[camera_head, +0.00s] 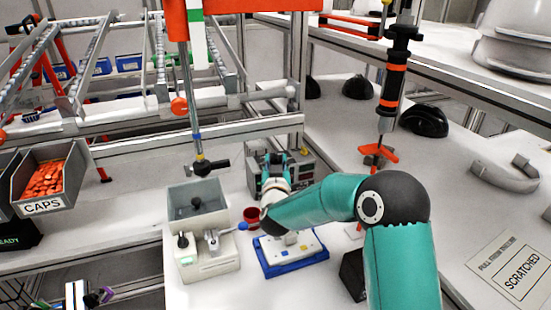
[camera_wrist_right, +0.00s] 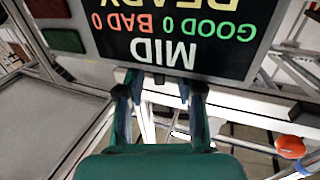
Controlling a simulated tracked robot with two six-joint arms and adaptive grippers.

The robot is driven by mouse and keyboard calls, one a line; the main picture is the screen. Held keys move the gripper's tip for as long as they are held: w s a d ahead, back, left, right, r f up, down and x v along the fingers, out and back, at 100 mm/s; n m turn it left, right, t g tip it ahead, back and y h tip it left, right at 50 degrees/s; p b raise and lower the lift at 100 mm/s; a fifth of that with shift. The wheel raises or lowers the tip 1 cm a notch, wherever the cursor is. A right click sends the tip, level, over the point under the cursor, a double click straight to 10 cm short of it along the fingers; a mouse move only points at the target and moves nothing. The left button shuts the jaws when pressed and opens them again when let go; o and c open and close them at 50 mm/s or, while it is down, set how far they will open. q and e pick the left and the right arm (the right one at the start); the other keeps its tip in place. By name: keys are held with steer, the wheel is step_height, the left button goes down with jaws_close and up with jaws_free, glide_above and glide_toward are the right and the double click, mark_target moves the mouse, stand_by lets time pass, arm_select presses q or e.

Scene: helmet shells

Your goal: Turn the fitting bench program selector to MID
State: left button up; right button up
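The grey control box (camera_head: 306,172), which looks like the fitting bench's program unit, stands behind my right wrist in the head view. Its display (camera_wrist_right: 180,30) fills the top of the right wrist view, upside down, reading MID, GOOD 0, BAD 0 and READY. My right gripper (camera_head: 291,158) is in front of the box and covers part of its face. In the right wrist view my right gripper (camera_wrist_right: 163,86) has its two fingers apart below the display, with nothing visibly held between them. I cannot make out the selector knob. My left gripper does not show clearly.
A blue-edged fixture (camera_head: 292,258) lies beneath my right forearm. A white station with levers (camera_head: 205,258) stands to its left, beside a small red cup (camera_head: 251,214). A hanging tool (camera_head: 392,85) is at the right. A CAPS bin (camera_head: 45,205) is at far left.

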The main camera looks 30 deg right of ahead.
mark_target(276, 162)
steer(key=shift+v, duration=2.25)
steer(key=shift+w, duration=0.15)
steer(key=x, duration=0.7)
steer(key=shift+d, duration=0.1)
steer(key=shift+r, duration=0.15)
